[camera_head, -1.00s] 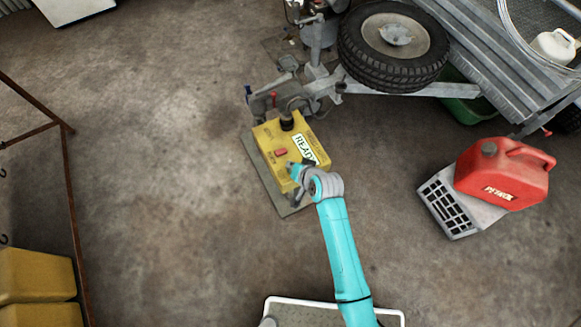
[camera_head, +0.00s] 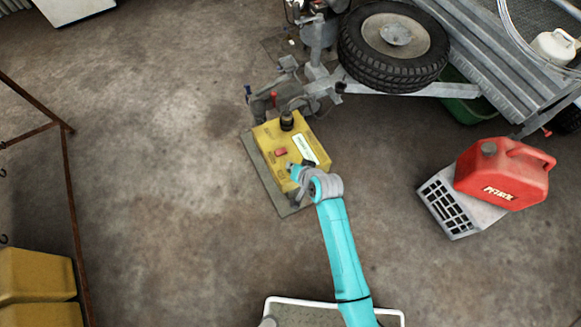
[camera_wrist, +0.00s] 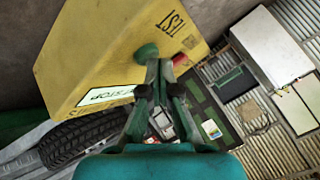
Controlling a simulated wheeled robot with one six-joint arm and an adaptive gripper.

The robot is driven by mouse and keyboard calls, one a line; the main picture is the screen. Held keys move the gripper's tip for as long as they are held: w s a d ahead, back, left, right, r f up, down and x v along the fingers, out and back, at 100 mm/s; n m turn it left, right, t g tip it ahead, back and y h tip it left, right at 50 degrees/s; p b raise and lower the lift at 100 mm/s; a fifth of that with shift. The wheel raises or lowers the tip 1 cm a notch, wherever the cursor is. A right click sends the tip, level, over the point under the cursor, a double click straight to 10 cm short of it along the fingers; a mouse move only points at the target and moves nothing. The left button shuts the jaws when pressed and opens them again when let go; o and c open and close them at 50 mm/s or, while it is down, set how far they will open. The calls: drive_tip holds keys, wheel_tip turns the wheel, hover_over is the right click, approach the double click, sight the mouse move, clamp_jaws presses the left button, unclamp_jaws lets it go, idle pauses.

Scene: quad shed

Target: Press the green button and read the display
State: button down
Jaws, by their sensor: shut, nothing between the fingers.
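The yellow control box (camera_head: 268,136) stands on a grey plate on the floor. Its white display (camera_head: 304,149) carries small text that I cannot read in the head view. In the wrist view the display (camera_wrist: 108,96) shows letters like "STOP", partly hidden by my fingers. The green button (camera_wrist: 146,51) is at my fingertips in the wrist view; whether they touch it I cannot tell.
A trailer with a spare wheel (camera_head: 394,45) stands behind the box. A rusty frame (camera_head: 70,190) and yellow containers (camera_head: 38,285) are at the left. The floor between is clear.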

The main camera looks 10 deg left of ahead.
drive_tip(key=shift+r, duration=0.85)
drive_tip(key=shift+r, duration=2.5)
